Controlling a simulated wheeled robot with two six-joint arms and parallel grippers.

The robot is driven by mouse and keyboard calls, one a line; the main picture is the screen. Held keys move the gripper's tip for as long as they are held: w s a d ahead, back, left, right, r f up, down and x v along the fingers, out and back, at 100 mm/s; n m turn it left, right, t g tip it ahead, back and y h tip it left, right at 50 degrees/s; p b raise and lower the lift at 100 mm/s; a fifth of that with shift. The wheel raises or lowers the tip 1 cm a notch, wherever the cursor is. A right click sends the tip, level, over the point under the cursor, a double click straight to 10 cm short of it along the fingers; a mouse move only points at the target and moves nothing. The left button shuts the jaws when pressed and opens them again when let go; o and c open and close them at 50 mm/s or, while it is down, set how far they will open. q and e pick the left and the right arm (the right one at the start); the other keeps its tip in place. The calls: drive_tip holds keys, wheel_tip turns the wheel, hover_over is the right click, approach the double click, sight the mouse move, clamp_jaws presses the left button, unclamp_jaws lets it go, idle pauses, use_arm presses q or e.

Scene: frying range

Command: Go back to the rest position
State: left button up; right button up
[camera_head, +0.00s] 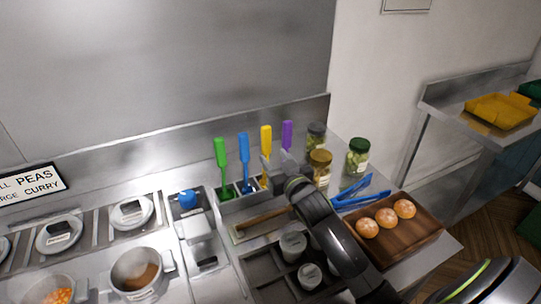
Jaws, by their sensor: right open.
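My right arm (332,235) reaches in from the lower right over the steel counter. Its gripper (277,163) is at the holder with coloured-handled utensils, close to the yellow handle (265,143) and the purple handle (287,134). The gripper is open. Whether its fingers touch either handle cannot be told. The green handle (220,152) and the blue handle (244,148) stand to its left. My left gripper is not in view.
Jars (357,157) stand right of the gripper. Blue tongs (361,193) lie by a wooden tray (410,232) with three buns (385,217). Shaker-like containers (293,246) sit under my forearm. Pots (137,272) are at the left. A steel wall rises behind.

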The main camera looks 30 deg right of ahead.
drive_tip(key=shift+s, duration=0.75)
